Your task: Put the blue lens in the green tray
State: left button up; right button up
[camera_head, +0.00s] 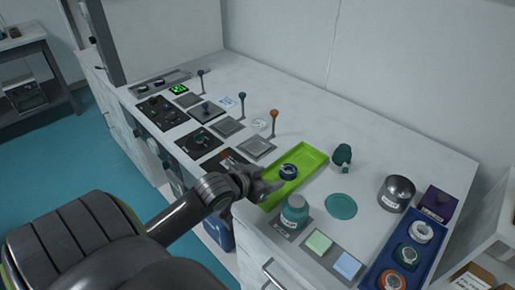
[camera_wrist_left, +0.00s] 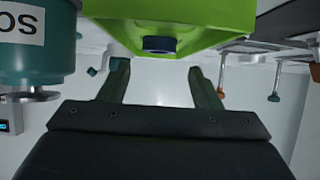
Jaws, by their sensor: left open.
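The green tray (camera_head: 309,161) lies on the white optical table. The blue lens (camera_head: 288,171), a dark blue ring with a pale centre, sits inside the tray near its middle. In the left wrist view the lens (camera_wrist_left: 158,44) shows against the green tray (camera_wrist_left: 215,20) at the top. My left gripper (camera_head: 268,188) is at the tray's near left edge, just short of the lens. In the wrist view its fingers (camera_wrist_left: 161,78) are apart with nothing between them. My right gripper is not in view.
A teal jar (camera_head: 294,212) stands close to the tray's near end. A blue tray (camera_head: 405,256) with several ringed parts, a metal cylinder (camera_head: 397,194), a teal disc (camera_head: 341,206) and a dark green item (camera_head: 342,155) are to the right. Levers and panels line the left.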

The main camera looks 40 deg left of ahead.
pick_arm(q)
jog(key=shift+v, duration=2.25)
jog(key=shift+w+r, duration=0.1)
jog(key=shift+r, duration=0.05)
